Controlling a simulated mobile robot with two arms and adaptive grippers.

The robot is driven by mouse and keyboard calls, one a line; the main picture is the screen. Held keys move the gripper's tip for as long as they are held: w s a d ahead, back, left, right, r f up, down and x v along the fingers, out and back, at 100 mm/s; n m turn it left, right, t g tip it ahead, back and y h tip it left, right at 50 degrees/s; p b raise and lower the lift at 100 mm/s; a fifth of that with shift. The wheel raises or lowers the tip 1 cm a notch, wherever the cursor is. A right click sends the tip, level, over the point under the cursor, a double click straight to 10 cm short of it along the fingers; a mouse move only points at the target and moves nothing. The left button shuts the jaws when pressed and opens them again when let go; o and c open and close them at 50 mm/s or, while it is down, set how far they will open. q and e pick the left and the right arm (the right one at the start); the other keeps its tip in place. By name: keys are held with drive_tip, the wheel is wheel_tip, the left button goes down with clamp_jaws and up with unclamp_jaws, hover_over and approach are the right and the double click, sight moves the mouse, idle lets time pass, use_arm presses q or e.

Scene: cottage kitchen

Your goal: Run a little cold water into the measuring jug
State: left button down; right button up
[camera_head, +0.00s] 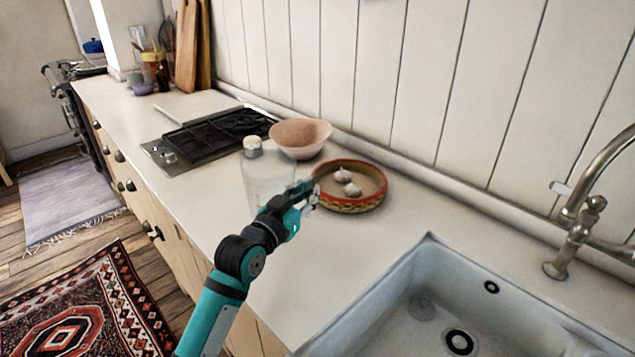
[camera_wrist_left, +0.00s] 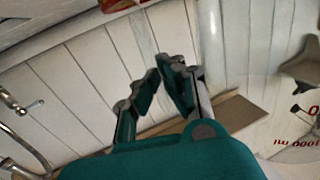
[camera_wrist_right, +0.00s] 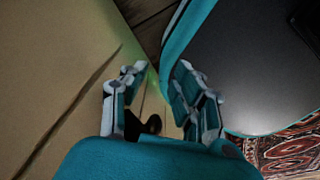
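The clear measuring jug (camera_head: 262,183) is upright at the front of the worktop, faint against it. Its red markings (camera_wrist_left: 302,141) show large at the right of the left wrist view. My left gripper (camera_head: 308,190) is at the jug's right side. Its fingertips (camera_wrist_left: 162,72) are close together with a narrow gap; whether they hold part of the clear jug cannot be told. The metal tap (camera_head: 583,215) rises behind the white sink (camera_head: 395,300) on the right. It also shows in the left wrist view (camera_wrist_left: 18,140). My right gripper (camera_wrist_right: 157,75) is open and empty near a wooden front.
A patterned bowl (camera_head: 350,205) with garlic sits just behind my left gripper. A pink bowl (camera_head: 300,137), a small lidded jar (camera_head: 252,147) and a black hob (camera_head: 215,135) are farther back. The worktop between the patterned bowl and sink is clear.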

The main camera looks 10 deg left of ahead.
use_arm(q)
drive_tip(key=s, duration=0.7)
drive_tip(key=shift+a+r, duration=0.25)
drive_tip(key=shift+r, duration=0.1)
use_arm(e)
drive_tip(key=shift+f, duration=0.35)
